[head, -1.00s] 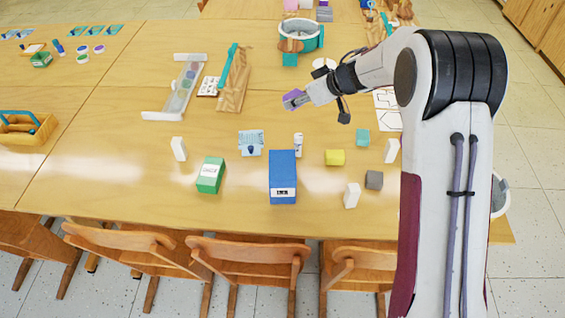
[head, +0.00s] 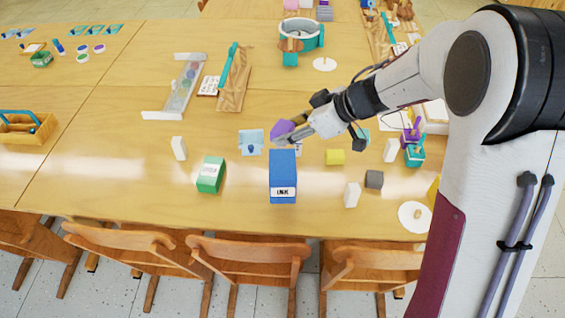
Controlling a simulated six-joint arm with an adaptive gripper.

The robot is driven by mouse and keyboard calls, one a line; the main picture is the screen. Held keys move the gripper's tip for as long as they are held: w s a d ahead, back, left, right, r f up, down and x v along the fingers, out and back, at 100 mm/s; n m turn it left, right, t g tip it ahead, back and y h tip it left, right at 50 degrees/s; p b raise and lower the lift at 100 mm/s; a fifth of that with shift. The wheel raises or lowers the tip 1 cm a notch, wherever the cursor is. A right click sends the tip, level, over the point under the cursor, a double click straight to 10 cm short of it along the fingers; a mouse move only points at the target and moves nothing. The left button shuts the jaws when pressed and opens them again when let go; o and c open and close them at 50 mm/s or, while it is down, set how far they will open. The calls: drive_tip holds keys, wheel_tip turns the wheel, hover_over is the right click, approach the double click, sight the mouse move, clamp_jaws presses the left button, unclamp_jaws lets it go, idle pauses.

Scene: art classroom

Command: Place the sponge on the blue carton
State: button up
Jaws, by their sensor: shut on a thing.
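A purple block, which looks like the sponge (head: 281,128), is held at the tip of my gripper (head: 289,136). My gripper is shut on it, and the fingers hide part of it. The blue carton (head: 283,178) stands upright on the table with a white label on its front. In the head view the sponge appears just above and behind the carton's top, apart from it as far as I can tell. The exact height gap cannot be told.
A green carton (head: 210,174) stands left of the blue carton. A light-blue card (head: 251,141) lies behind left. The table (head: 110,190) is clear at front left.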

idle(0.3)
hover_over(278, 162)
drive_tip(key=s+d, duration=0.1)
drive_tip(key=d, duration=0.2)
drive_tip(key=shift+f, duration=3.1)
drive_tip(key=shift+s, duration=0.1)
drive_tip(key=shift+f, duration=1.9)
drive_tip(key=shift+f, duration=0.1)
drive_tip(key=o, duration=0.9)
drive_tip(key=shift+d, duration=0.1)
